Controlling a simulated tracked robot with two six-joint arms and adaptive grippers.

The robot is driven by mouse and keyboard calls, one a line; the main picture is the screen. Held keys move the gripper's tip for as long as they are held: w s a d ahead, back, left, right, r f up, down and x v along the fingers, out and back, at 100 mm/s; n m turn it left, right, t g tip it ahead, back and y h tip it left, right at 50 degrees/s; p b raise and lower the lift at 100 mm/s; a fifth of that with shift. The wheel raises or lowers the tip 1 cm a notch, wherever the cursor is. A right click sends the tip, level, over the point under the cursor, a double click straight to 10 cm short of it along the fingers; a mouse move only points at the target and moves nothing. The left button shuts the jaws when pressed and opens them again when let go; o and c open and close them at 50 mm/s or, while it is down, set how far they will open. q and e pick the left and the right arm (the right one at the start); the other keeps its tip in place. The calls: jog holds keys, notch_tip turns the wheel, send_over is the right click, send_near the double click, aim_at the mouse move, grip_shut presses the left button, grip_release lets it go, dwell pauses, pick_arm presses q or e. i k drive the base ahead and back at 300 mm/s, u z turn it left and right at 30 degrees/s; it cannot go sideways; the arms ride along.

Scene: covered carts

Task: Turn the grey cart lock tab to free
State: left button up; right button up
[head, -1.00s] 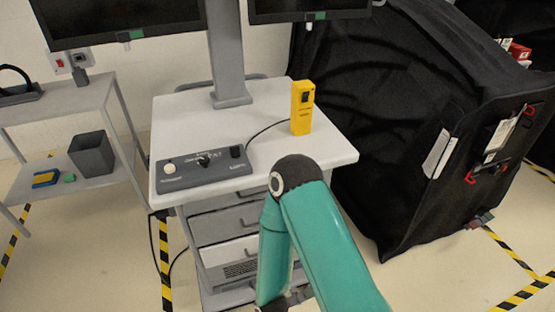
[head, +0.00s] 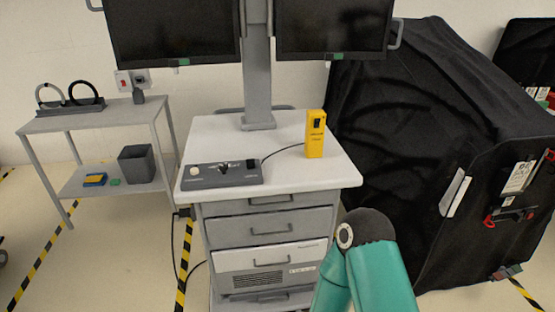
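A cart under a black cover (head: 440,130) stands at the right. Its right face carries a white label sheet (head: 520,177), a white strip (head: 456,192) and red hook-like parts (head: 489,220). A small grey-green and reddish piece (head: 507,271) sits at its lower edge. I cannot tell whether this is the grey lock tab, or which way any tab is turned. One of my teal arms rises from the bottom edge, in front of the drawer cart and the covered cart. Neither gripper shows.
A grey drawer cart (head: 268,230) bears a control box (head: 222,174), a yellow device (head: 315,135) and monitors (head: 333,27). A shelf table (head: 100,121) stands at the left with a dark bin (head: 137,164). Floor at the left is open, with striped tape (head: 184,255).

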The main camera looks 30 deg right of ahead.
aim_at(251, 163)
jog(key=z, duration=0.05)
jog(key=i, duration=1)
jog(key=z, duration=0.05)
